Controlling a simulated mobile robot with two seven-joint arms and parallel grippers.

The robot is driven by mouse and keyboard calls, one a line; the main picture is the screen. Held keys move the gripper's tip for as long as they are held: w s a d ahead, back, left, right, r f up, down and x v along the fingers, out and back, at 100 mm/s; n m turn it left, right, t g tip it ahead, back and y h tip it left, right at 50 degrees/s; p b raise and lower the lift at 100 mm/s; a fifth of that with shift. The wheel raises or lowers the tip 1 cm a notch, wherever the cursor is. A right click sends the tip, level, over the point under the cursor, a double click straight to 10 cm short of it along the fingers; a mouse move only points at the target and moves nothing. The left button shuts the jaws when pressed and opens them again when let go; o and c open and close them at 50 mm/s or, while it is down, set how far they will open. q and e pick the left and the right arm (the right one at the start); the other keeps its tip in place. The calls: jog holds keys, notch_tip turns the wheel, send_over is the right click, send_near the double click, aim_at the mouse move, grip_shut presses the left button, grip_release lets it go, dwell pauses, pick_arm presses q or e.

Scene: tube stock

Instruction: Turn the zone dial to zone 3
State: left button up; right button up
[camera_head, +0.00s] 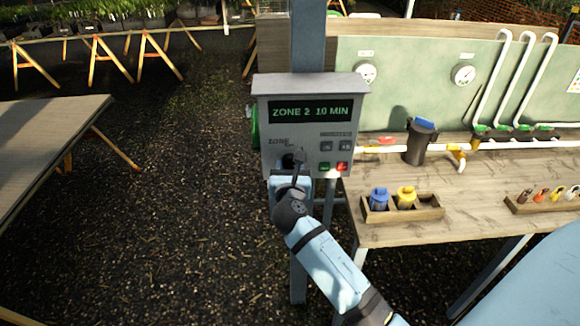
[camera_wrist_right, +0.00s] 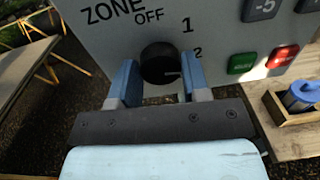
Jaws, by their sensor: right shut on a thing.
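The zone dial (camera_wrist_right: 160,63) is a round black knob on the front of a grey control box (camera_head: 308,112). In the right wrist view, a pale mark on the dial points to the right, near the printed 2. OFF and 1 are printed above it; a 3 is not visible. The box's screen (camera_head: 310,109) reads "ZONE 2 10 MIN". My right gripper (camera_head: 291,163) is at the box's lower left. Its two blue fingers (camera_wrist_right: 158,78) are shut on the dial, one on each side. My left gripper is not in view.
Grey buttons, a green button (camera_wrist_right: 242,63) and a red button (camera_wrist_right: 283,56) sit right of the dial. A wooden workbench (camera_head: 390,232) stands to the right, with a caddy of blue and yellow-capped parts (camera_head: 405,214). Another table (camera_head: 40,135) is at left.

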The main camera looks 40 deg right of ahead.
jog(key=m, duration=0.4)
jog(key=shift+p, duration=0.3)
jog(key=m, duration=0.5)
jog(key=shift+s+d, duration=0.1)
jog(key=shift+m, duration=0.3)
jog(key=o, duration=0.9)
